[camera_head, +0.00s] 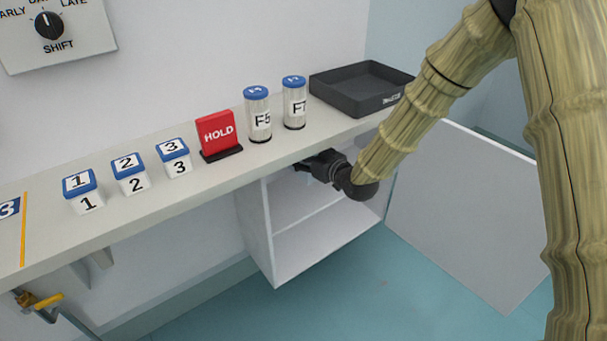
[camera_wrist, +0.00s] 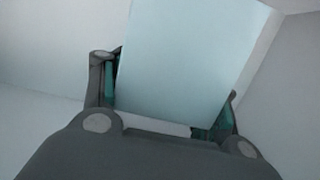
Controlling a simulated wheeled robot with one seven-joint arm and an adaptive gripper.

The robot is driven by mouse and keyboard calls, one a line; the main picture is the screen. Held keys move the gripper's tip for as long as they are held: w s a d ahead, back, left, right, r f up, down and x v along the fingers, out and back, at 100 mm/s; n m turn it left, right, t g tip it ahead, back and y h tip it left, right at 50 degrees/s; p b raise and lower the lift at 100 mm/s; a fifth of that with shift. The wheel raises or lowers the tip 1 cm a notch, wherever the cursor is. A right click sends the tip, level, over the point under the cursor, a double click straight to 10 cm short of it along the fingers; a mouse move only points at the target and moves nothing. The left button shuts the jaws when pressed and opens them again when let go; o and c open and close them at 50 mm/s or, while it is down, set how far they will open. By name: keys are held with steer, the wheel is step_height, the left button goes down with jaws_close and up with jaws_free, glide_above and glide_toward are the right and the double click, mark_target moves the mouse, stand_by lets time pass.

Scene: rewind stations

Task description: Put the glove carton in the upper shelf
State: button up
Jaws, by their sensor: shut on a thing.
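My gripper (camera_head: 318,164) reaches through the open front of a white cabinet (camera_head: 258,232) under the counter, into its upper compartment above a shelf board (camera_head: 308,208). In the wrist view my gripper (camera_wrist: 165,115) is shut on a pale blue-white box, the glove carton (camera_wrist: 185,60). One finger is on each side of the carton, which looks slightly tilted in that view. The carton cannot be made out in the head view; the counter and gripper hide it. Whether it touches the shelf cannot be told.
The cabinet door (camera_head: 465,215) stands open to the right. The counter (camera_head: 215,185) above holds numbered blocks (camera_head: 130,175), a red HOLD sign (camera_head: 218,133), two labelled canisters (camera_head: 258,115) and a dark tray (camera_head: 360,92). The lower compartment (camera_head: 320,240) looks empty.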

steer(key=shift+f+b, duration=0.5)
steer(key=shift+f, duration=1.4)
steer(key=shift+w+a+f+b, duration=0.1)
steer(key=shift+f+b, duration=0.2)
steer(key=shift+f, duration=0.5)
steer(key=shift+w+a+f+b, duration=0.1)
steer(key=shift+f+b, duration=0.2)
steer(key=shift+f, duration=0.5)
steer(key=shift+f, duration=0.15)
steer(key=o, duration=1.4)
steer(key=shift+o, duration=0.2)
steer(key=shift+s+d+r, duration=0.2)
steer(key=p+v, duration=0.2)
steer(key=v, duration=0.9)
steer(key=shift+s+d, duration=0.15)
steer(key=shift+s, duration=0.05)
